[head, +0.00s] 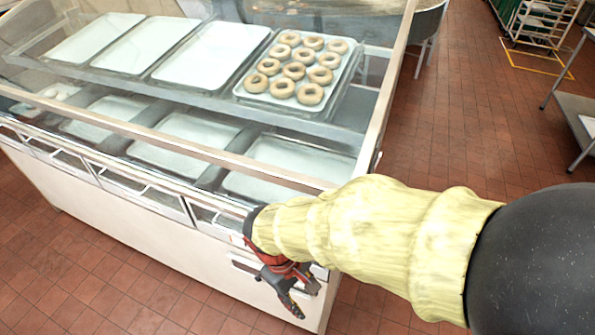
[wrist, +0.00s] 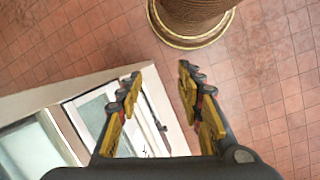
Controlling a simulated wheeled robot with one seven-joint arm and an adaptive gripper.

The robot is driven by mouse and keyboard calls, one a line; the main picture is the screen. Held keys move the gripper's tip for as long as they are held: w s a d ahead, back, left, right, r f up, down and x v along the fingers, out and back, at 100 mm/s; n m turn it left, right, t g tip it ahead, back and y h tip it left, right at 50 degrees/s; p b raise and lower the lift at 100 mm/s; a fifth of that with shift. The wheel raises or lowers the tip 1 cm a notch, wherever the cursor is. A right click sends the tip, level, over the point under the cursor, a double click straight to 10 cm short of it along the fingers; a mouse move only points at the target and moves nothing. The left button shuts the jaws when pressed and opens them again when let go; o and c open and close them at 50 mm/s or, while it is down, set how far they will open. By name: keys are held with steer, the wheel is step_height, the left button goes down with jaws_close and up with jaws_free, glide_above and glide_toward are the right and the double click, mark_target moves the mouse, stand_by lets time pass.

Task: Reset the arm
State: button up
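My arm, in a pale yellow sleeve, reaches in from the right in the head view. My gripper (head: 290,287) hangs at its end, in front of the near right corner of the white display counter (head: 180,225). In the wrist view my gripper (wrist: 160,95) has its two yellow and black fingers spread apart. Nothing is between them, so it is open and empty. The counter (wrist: 95,79) also shows below and left of the fingers in the wrist view. Part of the counter's front is hidden by my gripper in the head view.
A tray (head: 243,95) of several doughnuts sits on the counter's upper shelf, beside empty trays (head: 212,55). A metal table (head: 580,112) and a wheeled rack (head: 540,25) stand at the right. Tiled floor (head: 465,100) between them is clear. A brown round column-like object (wrist: 190,18) shows in the wrist view.

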steer(key=d+r+m+t+y, duration=0.1)
steer(key=d+r+m+t, duration=0.2)
steer(key=d+r, duration=0.5)
steer(key=s+d+r+m+t+y+p, duration=0.1)
steer(key=d+r+m+t, duration=0.2)
steer(key=d+r+m, duration=0.3)
steer(key=d+r, duration=0.3)
steer(key=r, duration=0.3)
steer(key=shift+d+r+t+y, duration=0.15)
steer(key=shift+d+t+y, duration=0.15)
steer(key=shift+y, duration=0.1)
steer(key=shift+w, duration=0.1)
